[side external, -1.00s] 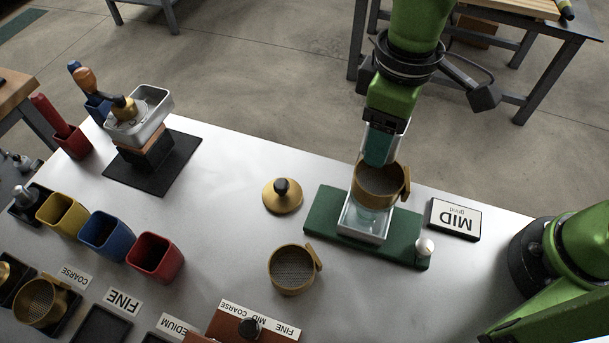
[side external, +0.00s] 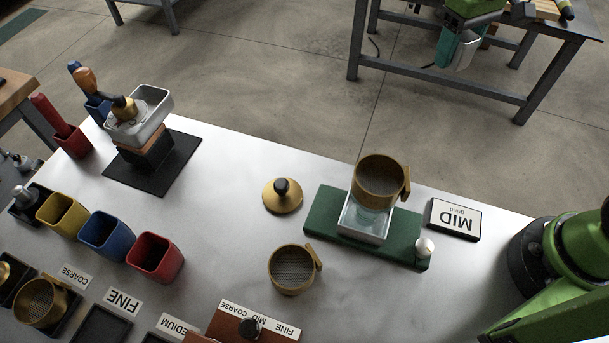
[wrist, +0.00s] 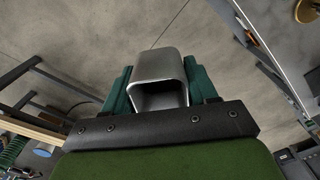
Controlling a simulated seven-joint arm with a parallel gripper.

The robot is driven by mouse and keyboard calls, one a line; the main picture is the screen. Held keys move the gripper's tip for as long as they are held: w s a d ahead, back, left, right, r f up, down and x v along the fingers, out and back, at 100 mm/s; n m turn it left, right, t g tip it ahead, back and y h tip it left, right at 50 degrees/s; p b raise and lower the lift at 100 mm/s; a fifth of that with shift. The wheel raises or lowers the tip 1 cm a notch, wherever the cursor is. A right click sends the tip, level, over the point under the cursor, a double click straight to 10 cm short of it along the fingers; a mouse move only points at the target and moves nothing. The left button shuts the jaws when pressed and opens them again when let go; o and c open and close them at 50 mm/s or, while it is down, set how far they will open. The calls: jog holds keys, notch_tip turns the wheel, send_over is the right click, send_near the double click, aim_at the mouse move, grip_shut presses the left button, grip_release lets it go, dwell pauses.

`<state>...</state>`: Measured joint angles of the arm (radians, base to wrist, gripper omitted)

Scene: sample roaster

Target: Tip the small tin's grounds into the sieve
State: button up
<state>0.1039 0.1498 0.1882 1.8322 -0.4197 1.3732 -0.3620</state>
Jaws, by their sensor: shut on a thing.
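My gripper (side external: 456,47) is at the upper right of the side view, beyond the table's far edge and high above the floor. Its teal fingers are shut on the small silver tin (side external: 466,54). In the wrist view the tin (wrist: 158,77) sits between the fingers with its squarish mouth showing; I cannot make out grounds inside. A brass sieve (side external: 381,181) with a side handle stands on a clear, metal-based container (side external: 364,222) on a green base (side external: 322,215). I cannot tell whether grounds lie on its mesh. The gripper is well away from it.
Another brass sieve (side external: 292,270) and a brass lid (side external: 282,195) with a dark knob lie on the table. Yellow, blue and red cups (side external: 155,257) stand at left.

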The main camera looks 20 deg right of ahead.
jog(key=s+a+r, duration=0.4)
jog(key=s+a, duration=0.4)
jog(key=a, duration=0.5)
jog(key=s+a+r, duration=0.4)
jog(key=s+a, duration=0.4)
jog(key=a, duration=0.5)
jog(key=shift+m, duration=0.4)
jog(key=shift+r, duration=0.1)
